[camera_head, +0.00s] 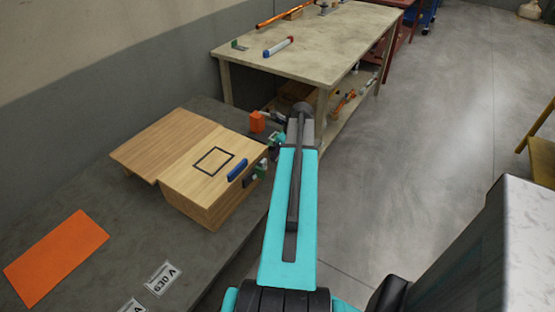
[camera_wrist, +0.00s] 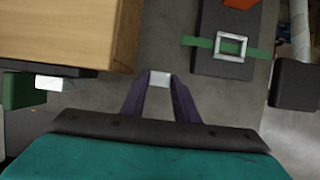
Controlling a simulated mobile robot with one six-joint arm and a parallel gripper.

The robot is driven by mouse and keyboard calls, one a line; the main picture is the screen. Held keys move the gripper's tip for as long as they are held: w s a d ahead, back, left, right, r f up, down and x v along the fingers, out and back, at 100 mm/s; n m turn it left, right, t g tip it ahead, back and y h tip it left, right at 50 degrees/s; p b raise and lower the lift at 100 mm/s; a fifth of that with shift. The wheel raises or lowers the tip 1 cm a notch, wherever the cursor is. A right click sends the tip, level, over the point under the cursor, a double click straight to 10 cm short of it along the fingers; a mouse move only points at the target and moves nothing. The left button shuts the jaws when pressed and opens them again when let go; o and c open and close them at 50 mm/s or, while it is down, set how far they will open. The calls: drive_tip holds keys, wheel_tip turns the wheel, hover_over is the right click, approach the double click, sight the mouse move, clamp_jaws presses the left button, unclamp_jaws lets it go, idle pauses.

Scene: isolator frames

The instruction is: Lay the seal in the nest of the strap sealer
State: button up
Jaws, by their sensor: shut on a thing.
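In the wrist view my gripper (camera_wrist: 160,82) is shut on a small silver-grey piece, which looks like the seal (camera_wrist: 160,77), held at the fingertips. Up and to the right of it is a dark block (camera_wrist: 218,68), which looks like the strap sealer. A green strap (camera_wrist: 198,42) crosses it, with a square silver frame (camera_wrist: 231,57) on the strap, which may be the nest. The held piece is apart from the frame in the picture; the height between them cannot be told. In the head view an orange part (camera_head: 257,121) stands beyond my arm's end, which largely hides the gripper.
A wooden box (camera_head: 205,208) with a blue bar (camera_head: 238,170) on top stands left of my gripper; it also shows close by in the wrist view (camera_wrist: 70,30). An orange mat (camera_head: 56,257) lies on the grey bench. A pale table (camera_head: 325,45) stands behind.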

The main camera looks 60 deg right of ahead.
drive_tip(key=shift+f, duration=0.1)
drive_tip(key=shift+f+p, duration=0.4)
drive_tip(key=shift+f, duration=1.25)
drive_tip(key=shift+f, duration=0.1)
drive_tip(key=o, duration=1.1)
drive_tip(key=shift+c, duration=0.2)
drive_tip(key=b+v, duration=0.1)
drive_tip(key=v, duration=1.1)
